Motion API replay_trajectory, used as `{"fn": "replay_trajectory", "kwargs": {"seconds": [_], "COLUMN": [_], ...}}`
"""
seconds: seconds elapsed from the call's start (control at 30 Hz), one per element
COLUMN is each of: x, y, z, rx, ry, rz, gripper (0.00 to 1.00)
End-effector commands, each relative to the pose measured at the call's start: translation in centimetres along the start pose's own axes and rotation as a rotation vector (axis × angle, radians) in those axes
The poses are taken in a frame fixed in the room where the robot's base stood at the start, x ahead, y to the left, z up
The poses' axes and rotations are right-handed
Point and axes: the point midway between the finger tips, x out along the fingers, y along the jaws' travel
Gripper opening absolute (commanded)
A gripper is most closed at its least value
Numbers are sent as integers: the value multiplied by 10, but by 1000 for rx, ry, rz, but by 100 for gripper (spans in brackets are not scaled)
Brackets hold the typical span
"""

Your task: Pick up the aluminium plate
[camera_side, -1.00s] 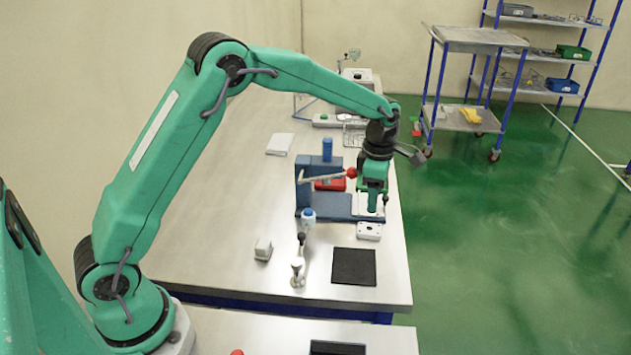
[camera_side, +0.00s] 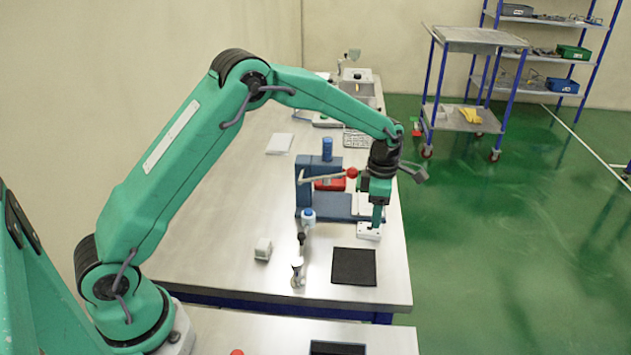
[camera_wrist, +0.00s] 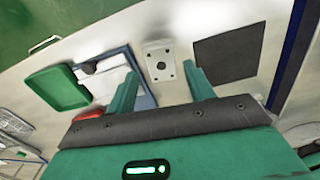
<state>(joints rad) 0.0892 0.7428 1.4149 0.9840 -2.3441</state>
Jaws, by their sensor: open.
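The aluminium plate (camera_side: 368,236) is a small pale block lying on the bench near its right edge. In the wrist view the plate (camera_wrist: 159,62) shows a large central hole and smaller holes at its corners. My gripper (camera_side: 377,225) points down at the plate in the side view and hides part of it. Whether the fingertips touch it cannot be told there. In the wrist view my gripper (camera_wrist: 163,82) has its two green fingers spread, with the plate in line with the gap and nothing held between them.
A dark square mat (camera_side: 354,267) lies in front of the plate. A blue fixture (camera_side: 330,207) with a red-knobbed lever stands behind and left. A small grey block (camera_side: 263,249) and a clamp-like metal piece (camera_side: 297,273) stand left. The wrist view shows a green tray (camera_wrist: 62,90).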

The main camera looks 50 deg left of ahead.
Motion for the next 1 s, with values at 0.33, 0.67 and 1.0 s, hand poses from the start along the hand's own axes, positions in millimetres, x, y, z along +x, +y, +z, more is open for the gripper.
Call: {"fn": "replay_trajectory", "kwargs": {"seconds": [0.33, 0.67, 1.0], "x": [25, 52, 52], "y": [0, 0, 1], "z": [0, 0, 0], "rx": [0, 0, 0], "ry": [2, 0, 0], "rz": [-2, 0, 0], "gripper": [53, 53, 53]}}
